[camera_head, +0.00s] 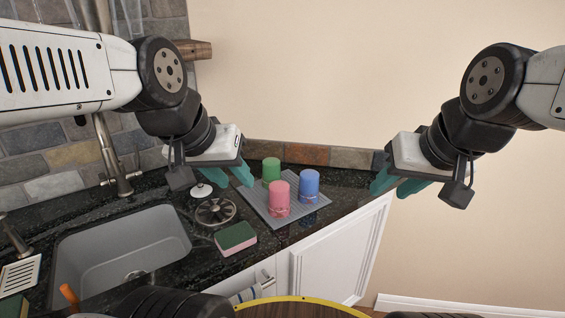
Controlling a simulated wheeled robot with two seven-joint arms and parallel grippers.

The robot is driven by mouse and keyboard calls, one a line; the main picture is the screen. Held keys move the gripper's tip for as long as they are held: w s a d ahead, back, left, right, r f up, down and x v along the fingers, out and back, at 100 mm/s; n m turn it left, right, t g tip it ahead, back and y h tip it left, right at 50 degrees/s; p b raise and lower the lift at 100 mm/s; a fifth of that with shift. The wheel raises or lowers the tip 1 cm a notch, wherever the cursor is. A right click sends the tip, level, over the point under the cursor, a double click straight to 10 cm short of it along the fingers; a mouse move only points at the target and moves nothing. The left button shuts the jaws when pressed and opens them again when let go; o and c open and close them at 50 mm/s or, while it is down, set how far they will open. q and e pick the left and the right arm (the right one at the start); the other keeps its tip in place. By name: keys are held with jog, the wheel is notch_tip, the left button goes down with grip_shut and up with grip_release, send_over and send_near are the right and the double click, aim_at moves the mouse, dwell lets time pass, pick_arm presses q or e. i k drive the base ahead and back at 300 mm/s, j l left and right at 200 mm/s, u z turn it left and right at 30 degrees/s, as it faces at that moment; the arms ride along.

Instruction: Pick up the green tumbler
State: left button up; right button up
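The green tumbler (271,169) stands upright at the back left of a grey ribbed mat (254,200) on the dark counter. A pink tumbler (279,199) stands in front of it and a blue tumbler (309,186) to its right, both on the mat. My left gripper (231,181) is left of the green tumbler, with teal fingers pointing toward the mat. My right gripper (394,187) is off to the right, beyond the mat and the blue tumbler, and holds nothing visible. Two teal fingers show apart on each gripper.
A grey sink (120,250) with a faucet (117,172) is at the left. A green and pink sponge (235,237), a dark round strainer (215,211) and a white knobbed stopper (201,190) lie between sink and mat. A wall with a stone backsplash (307,154) stands behind the tumblers.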

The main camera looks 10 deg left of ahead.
aim_at(271, 168)
jog(key=i+l+u, duration=0.1)
jog(key=i+l, duration=0.2)
jog(key=l, duration=0.15)
jog(key=i+l+u, duration=0.1)
jog(key=i+l, duration=0.2)
jog(key=l, duration=0.15)
